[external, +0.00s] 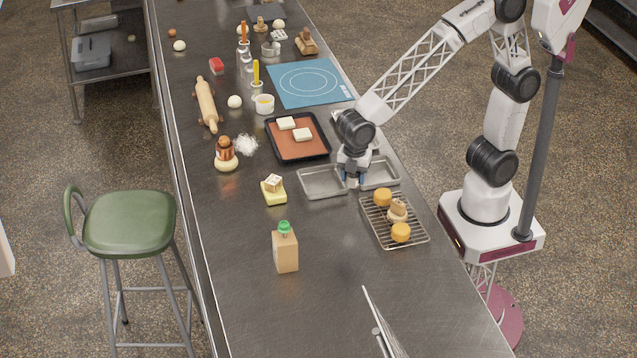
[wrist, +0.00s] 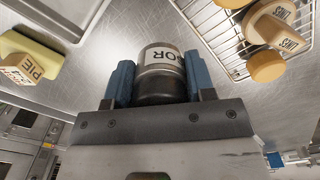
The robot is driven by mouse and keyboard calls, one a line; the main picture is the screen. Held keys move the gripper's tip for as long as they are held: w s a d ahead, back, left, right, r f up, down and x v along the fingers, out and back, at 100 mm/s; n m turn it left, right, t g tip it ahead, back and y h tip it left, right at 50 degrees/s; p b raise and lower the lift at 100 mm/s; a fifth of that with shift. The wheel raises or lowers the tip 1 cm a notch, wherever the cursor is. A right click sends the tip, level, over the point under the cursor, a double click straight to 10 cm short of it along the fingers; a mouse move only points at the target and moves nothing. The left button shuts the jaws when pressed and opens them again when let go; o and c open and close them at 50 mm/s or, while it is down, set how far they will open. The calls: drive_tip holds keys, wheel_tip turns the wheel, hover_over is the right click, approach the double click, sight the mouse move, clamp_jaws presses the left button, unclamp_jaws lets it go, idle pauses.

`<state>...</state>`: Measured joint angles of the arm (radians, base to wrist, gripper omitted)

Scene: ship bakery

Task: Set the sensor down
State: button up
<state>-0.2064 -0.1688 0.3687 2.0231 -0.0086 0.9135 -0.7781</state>
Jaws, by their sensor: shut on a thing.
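The sensor (wrist: 160,73) is a short metal-grey cylinder with a white label, partly readable as "SOR", in the wrist view. My gripper (wrist: 160,82) is shut on it, with one blue finger on each side. In the external view my gripper (external: 353,182) points down low over the steel counter (external: 330,235), between two shallow metal trays. The sensor is largely hidden by my gripper there. I cannot tell whether the sensor touches the counter.
A left metal tray (external: 322,183) and a right metal tray (external: 381,173) flank my gripper. A wire rack (external: 411,221) with orange rounds and a labelled piece is close at front right. A carton (external: 285,251) and a yellow block (external: 273,194) stand leftward. The front counter is largely clear.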

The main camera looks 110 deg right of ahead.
drive_tip(key=shift+n, duration=0.6)
drive_tip(key=s+a+f, duration=0.1)
drive_tip(key=s+a, duration=0.5)
drive_tip(key=a, duration=0.2)
drive_tip(key=s+a+f, duration=0.1)
drive_tip(key=s+a, duration=0.4)
drive_tip(key=a, duration=0.4)
drive_tip(key=s+a+f, duration=0.1)
drive_tip(key=s+a, duration=0.5)
drive_tip(key=a, duration=0.3)
drive_tip(key=shift+s+f, duration=0.3)
drive_tip(key=shift+f, duration=0.65)
drive_tip(key=w+a, duration=0.3)
drive_tip(key=w, duration=0.1)
drive_tip(key=w+a+f, duration=0.1)
drive_tip(key=w+a, duration=0.6)
drive_tip(key=w, duration=0.1)
drive_tip(key=shift+a+f, duration=0.25)
drive_tip(key=shift+a, duration=0.15)
